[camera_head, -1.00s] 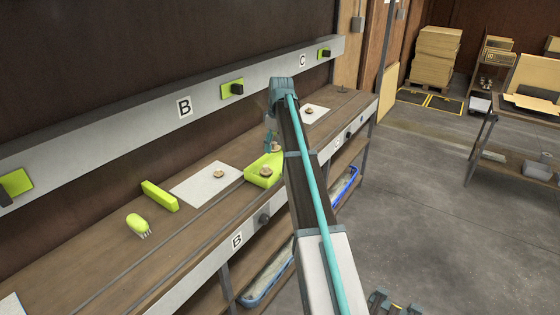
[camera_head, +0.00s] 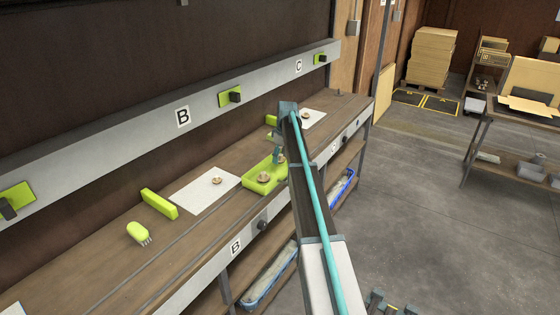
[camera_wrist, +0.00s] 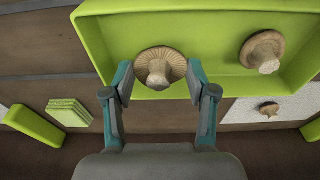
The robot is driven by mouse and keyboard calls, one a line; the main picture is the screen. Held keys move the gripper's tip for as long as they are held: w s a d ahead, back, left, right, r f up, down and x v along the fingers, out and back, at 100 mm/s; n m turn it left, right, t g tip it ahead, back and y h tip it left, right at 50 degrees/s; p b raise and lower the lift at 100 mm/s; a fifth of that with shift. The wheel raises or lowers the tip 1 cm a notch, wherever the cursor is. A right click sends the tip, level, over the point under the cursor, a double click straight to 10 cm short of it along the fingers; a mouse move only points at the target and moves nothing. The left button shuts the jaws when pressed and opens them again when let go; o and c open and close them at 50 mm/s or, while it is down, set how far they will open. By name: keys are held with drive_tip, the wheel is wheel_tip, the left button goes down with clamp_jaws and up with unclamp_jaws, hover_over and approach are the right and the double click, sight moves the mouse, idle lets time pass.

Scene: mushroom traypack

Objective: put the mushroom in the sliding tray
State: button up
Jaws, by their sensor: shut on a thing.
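The sliding tray (camera_head: 254,188) is a lime-green open box on the bench, left of my arm in the head view. It fills the top of the wrist view (camera_wrist: 205,85). My gripper (camera_wrist: 160,76) is shut on a brown mushroom (camera_wrist: 160,66), which shows gills and a stem between the fingertips. In the head view my gripper (camera_head: 278,147) is at the tray's far part, with the held mushroom (camera_head: 280,158) low over it; contact with the floor cannot be told. A second mushroom (camera_head: 264,177) lies in the tray, also in the wrist view (camera_wrist: 264,52).
A white sheet (camera_head: 195,196) left of the tray bears a mushroom (camera_head: 217,181). Another sheet farther along bears one more mushroom (camera_head: 305,115). A green block (camera_head: 160,203) and a green brush-like object (camera_head: 138,231) lie at left. A grey rail (camera_head: 160,120) runs behind the bench.

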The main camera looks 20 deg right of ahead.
sight(280, 159)
drive_tip(key=shift+f, duration=1.35)
drive_tip(key=shift+f, duration=0.2)
drive_tip(key=o, duration=0.8)
drive_tip(key=shift+r, duration=0.1)
drive_tip(key=r, duration=0.4)
drive_tip(key=s+r+b, duration=0.1)
drive_tip(key=r, duration=0.3)
drive_tip(key=r+b, duration=0.1)
drive_tip(key=r, duration=0.3)
drive_tip(key=shift+s+d, duration=0.3)
drive_tip(key=shift+d, duration=0.1)
